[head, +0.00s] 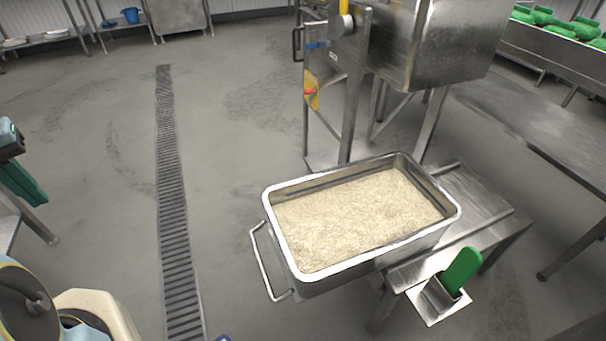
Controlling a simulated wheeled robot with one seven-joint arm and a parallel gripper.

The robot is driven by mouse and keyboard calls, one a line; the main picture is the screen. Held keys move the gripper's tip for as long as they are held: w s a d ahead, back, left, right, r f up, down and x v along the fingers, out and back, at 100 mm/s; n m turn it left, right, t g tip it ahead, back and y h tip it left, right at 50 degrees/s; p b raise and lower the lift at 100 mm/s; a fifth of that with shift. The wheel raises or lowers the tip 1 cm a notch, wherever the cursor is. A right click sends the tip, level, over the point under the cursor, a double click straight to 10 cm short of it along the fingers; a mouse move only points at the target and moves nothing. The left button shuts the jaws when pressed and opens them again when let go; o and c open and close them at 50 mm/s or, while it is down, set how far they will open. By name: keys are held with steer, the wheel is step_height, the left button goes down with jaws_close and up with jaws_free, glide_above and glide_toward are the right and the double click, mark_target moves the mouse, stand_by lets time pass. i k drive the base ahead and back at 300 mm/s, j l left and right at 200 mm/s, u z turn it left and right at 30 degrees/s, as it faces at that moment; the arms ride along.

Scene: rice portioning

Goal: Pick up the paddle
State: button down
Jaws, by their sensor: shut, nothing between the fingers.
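The paddle (462,268) is green and stands tilted in a small square metal holder (424,306) at the lower right. Its broad green end sticks up out of the holder, and its lower part is hidden inside. The holder sits at the near edge of the metal stand, just right of and in front of the rice pan. My gripper is not in view. Only parts that look like my own arm show at the bottom left corner, well away from the paddle.
A deep metal pan (284,248) full of rice (360,215) rests on the metal stand (475,205), its handle toward the left. A large steel machine (440,45) rises behind it. A steel table (545,125) stands at right. Open floor with a drain grate (172,200) lies left.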

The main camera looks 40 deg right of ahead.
mark_target(468, 260)
steer(key=z, duration=0.9)
steer(key=k+j+z, duration=0.1)
steer(key=z, duration=0.35)
steer(key=k+j+z, duration=0.1)
steer(key=z, duration=0.35)
steer(key=k+j+z, duration=0.1)
steer(key=z, duration=0.35)
steer(key=k+z, duration=0.15)
steer(key=z, duration=0.25)
steer(key=k, duration=0.55)
steer(key=z, duration=0.05)
